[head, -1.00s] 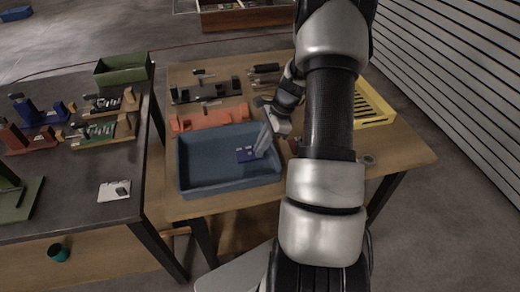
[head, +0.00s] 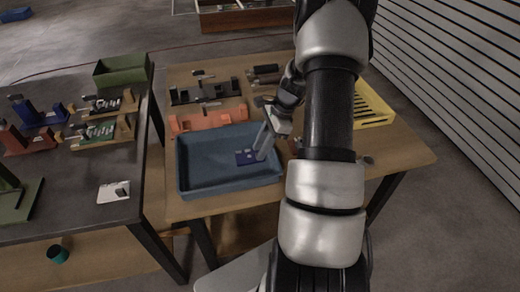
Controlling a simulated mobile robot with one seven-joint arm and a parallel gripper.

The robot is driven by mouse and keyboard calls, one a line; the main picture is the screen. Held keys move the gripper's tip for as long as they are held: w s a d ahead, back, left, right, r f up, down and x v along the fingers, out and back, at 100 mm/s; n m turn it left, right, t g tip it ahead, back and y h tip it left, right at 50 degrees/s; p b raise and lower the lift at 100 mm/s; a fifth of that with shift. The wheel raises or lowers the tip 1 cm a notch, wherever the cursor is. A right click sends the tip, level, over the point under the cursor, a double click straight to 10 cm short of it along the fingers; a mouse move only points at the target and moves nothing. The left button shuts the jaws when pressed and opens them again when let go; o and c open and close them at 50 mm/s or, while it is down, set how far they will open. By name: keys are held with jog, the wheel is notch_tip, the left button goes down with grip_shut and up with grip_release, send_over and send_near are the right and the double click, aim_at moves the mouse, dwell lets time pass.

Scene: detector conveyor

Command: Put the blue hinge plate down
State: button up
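The blue hinge plate (head: 245,157) is a small dark blue piece with light marks, at the right side of the blue-grey tray (head: 230,193) in the head view. It looks low, at or close to the tray floor; I cannot tell whether it touches. My gripper (head: 262,150) reaches down into the tray with its fingertips at the plate's right end. The fingers look close together at the plate, but the view is too small to tell whether they grip it. My arm hides part of the table to the right.
An orange-red fixture (head: 208,119) lies just behind the tray, with dark fixtures (head: 205,92) farther back. A yellow slotted tray (head: 371,106) stands at the right. A dark table (head: 75,190) at the left holds several fixtures and a green bin (head: 123,70).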

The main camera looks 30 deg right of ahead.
jog(key=v, duration=1.1)
jog(key=shift+p, duration=0.35)
